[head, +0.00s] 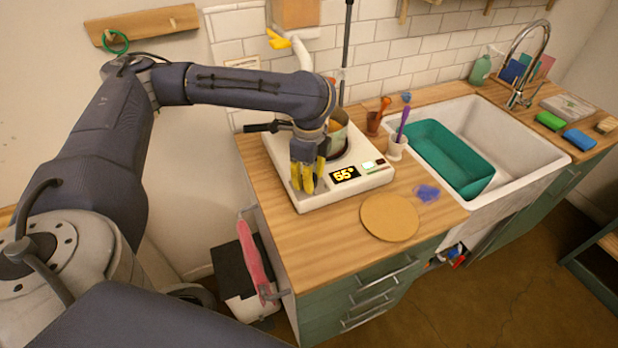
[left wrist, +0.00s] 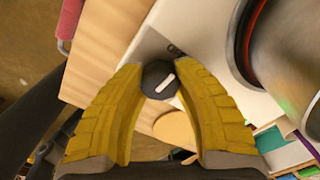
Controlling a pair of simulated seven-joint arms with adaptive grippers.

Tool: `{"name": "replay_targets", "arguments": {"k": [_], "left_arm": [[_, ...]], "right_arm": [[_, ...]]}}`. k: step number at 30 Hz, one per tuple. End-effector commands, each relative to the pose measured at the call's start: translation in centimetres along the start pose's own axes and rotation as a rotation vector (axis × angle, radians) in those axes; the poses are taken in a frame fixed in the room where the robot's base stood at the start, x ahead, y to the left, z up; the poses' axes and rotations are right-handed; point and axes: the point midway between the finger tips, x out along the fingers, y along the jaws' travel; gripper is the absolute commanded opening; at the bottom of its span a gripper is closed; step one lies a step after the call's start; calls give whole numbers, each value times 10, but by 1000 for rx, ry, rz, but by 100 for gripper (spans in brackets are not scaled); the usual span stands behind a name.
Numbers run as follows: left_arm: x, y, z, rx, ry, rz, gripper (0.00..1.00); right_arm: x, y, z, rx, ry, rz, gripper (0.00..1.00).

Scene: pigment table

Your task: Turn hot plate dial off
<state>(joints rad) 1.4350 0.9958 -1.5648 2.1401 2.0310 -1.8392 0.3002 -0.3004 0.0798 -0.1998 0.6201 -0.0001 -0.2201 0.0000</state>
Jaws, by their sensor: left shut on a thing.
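The white hot plate (head: 330,195) stands on the wooden counter, with a display reading about 55° (head: 345,174) on its front. A metal pot (head: 338,133) with a dark handle sits on it, partly behind my left arm. My left gripper (head: 308,188) points down at the hot plate's front left corner, its yellow fingers covering the dial in the head view. In the left wrist view, the round black dial (left wrist: 160,80) with a white mark lies between the yellow fingertips, and the gripper is shut on it. My right gripper is not in view.
A round wooden board (head: 390,217) lies on the counter to the right of the hot plate's front. A white mortar with a purple pestle (head: 397,147) stands close to the hot plate's right side. The sink (head: 520,130) holds a green tub (head: 440,160). A pink cloth (head: 256,262) hangs at the counter's left end.

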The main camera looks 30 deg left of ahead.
Motion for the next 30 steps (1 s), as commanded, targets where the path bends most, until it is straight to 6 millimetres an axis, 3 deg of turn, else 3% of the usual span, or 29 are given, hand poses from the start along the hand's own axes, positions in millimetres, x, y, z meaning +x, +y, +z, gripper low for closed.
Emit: {"name": "replay_targets", "arguments": {"k": [21, 22, 30], "left_arm": [[1, 0, 0, -66, -1, 2, 1], [1, 0, 0, -66, -1, 2, 34], [0, 0, 0, -65, 0, 1, 62]], "right_arm": [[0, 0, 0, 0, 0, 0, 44], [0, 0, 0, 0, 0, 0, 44], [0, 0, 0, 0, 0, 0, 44]]}}
